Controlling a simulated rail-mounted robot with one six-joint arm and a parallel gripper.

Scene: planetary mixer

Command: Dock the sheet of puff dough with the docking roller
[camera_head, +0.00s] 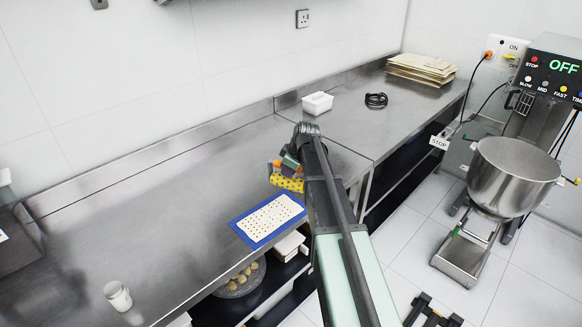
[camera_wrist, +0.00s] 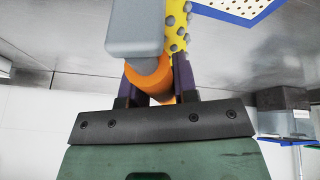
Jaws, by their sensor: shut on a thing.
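The sheet of puff dough (camera_head: 270,218) lies flat on a blue mat (camera_head: 241,234) on the steel counter. Rows of small dark holes show across the sheet. The docking roller (camera_head: 287,183), yellow with grey studs and orange ends, is just beyond the mat's far corner. In the wrist view the roller (camera_wrist: 176,28) shows its studded drum and an orange handle (camera_wrist: 149,77). My gripper (camera_wrist: 155,75) is shut on the orange handle between its dark fingers. The dough sheet's holes also show at the top right of the wrist view. I cannot tell whether the drum touches the counter.
A white tub (camera_head: 317,104) and a coiled black cable (camera_head: 376,100) stand at the back of the counter, near stacked boards (camera_head: 421,68). A white cup (camera_head: 118,296) stands at front left. The mixer bowl (camera_head: 513,175) is at right.

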